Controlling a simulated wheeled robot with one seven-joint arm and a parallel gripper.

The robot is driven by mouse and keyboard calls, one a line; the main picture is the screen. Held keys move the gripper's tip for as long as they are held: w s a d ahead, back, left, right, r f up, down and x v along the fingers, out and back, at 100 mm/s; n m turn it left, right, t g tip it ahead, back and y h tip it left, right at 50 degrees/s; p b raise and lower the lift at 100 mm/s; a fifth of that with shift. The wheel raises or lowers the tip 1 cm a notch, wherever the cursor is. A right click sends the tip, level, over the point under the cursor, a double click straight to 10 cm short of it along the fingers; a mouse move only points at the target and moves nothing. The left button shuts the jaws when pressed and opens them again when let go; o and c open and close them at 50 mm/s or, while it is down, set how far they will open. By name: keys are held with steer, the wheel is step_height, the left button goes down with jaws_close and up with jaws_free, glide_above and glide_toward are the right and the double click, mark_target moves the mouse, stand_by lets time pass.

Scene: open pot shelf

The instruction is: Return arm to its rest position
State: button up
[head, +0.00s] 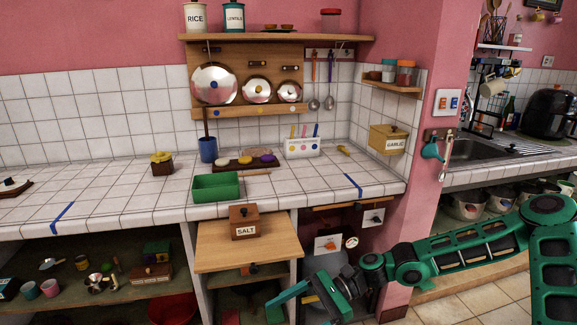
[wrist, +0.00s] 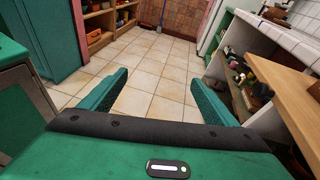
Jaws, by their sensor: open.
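My gripper (head: 303,294) is in front of the counter in the head view, low and to the right of the pull-out wooden board. Its two green fingers also show in the wrist view (wrist: 160,95), spread wide apart with only tiled floor seen between them. It is open and holds nothing. My green arm reaches in from the right side of the head view. A wooden salt box (head: 244,222) stands on the pull-out board (head: 275,250), apart from my gripper.
The white tiled counter (head: 120,197) holds a green tray (head: 216,187) and a blue cup (head: 208,150). Open shelves below (head: 95,295) hold several small items. In the wrist view, the floor (wrist: 150,65) is clear, with the board's edge (wrist: 280,92) close at the right.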

steer(key=s+d+f+n+h, duration=0.2)
steer(key=d+f+h, duration=0.15)
steer(key=d, duration=0.45)
steer(key=s+d+f+n+h, duration=0.25)
steer(key=d+h, duration=0.25)
steer(key=d, duration=0.3)
steer(key=s+d+r+t+h, duration=0.15)
steer(key=d+r+h, duration=0.4)
steer(key=d, duration=0.95)
steer(key=s+d+r+n+t, duration=0.1)
steer(key=s+d+r+t, duration=0.1)
steer(key=s+d+r, duration=0.3)
steer(key=s+d+r+t, duration=0.2)
steer(key=s+d+r, duration=0.3)
steer(key=s+r, duration=0.3)
step_height(320, 180, up, 5)
steer(key=shift+s+f+n, duration=0.1)
steer(key=shift+s+n, duration=0.05)
steer(key=shift+n, duration=0.2)
steer(key=shift+d, duration=0.1)
